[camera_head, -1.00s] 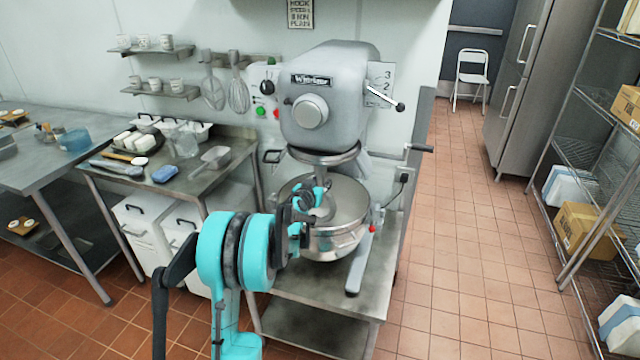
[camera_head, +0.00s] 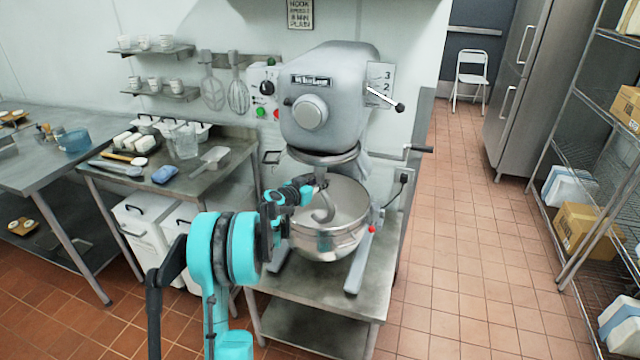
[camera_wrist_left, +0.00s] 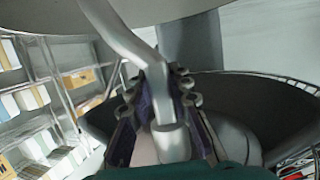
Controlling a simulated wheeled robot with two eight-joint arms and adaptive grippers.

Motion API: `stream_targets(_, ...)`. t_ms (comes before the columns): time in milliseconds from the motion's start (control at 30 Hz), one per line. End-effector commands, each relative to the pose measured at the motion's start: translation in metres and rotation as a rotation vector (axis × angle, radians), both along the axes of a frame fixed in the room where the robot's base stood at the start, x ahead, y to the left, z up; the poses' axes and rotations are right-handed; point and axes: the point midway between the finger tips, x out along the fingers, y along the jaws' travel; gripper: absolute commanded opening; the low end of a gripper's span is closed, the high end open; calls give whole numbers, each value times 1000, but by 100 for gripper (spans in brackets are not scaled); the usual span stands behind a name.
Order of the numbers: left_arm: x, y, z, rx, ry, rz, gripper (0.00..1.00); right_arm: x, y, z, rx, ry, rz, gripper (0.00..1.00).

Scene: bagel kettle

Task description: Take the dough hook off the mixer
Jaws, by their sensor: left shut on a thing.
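The grey stand mixer (camera_head: 335,115) stands on a steel table in the middle of the head view. Its steel bowl (camera_head: 340,243) sits below the mixer head. The silver dough hook (camera_head: 326,214) hangs in the bowl's mouth, with its curved end low and its upper end under the head. Whether it still joins the head I cannot tell. My left gripper (camera_head: 309,193) reaches over the bowl's left rim and is shut on the hook's upper part. In the left wrist view the fingers (camera_wrist_left: 160,110) close on both sides of the hook's metal rod (camera_wrist_left: 120,38).
A steel side table (camera_head: 215,178) with a blue sponge (camera_head: 165,174) and tubs stands left of the mixer. Wire shelves (camera_head: 590,150) with boxes stand far right. The tiled floor between is clear.

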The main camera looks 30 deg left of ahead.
Motion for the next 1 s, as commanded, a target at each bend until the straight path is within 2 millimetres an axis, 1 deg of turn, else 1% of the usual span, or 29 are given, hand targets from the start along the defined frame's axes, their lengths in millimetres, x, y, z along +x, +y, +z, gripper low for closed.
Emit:
stream_targets(233,0,0,0,2,-1,-21,0,0,0,0,0,0,0,40)
stream_targets(267,0,0,0,2,-1,-21,17,0,0,0,0,0,0,40)
stream_targets(300,0,0,0,2,-1,-21,6,0,0,0,0,0,0,40)
stream_targets(333,0,0,0,2,-1,-21,0,0,0,0,0,0,0,40)
stream_targets(567,0,1,-1,2,0,-28,0,0,0,0,0,0,0,40)
stream_targets(667,0,3,-1,1,1,-94,0,0,0,0,0,0,0,40)
stream_targets(833,0,2,-1,1,1,-258,0,0,0,0,0,0,0,40)
stream_targets(1000,0,0,0,2,-2,-319,0,0,0,0,0,0,0,40)
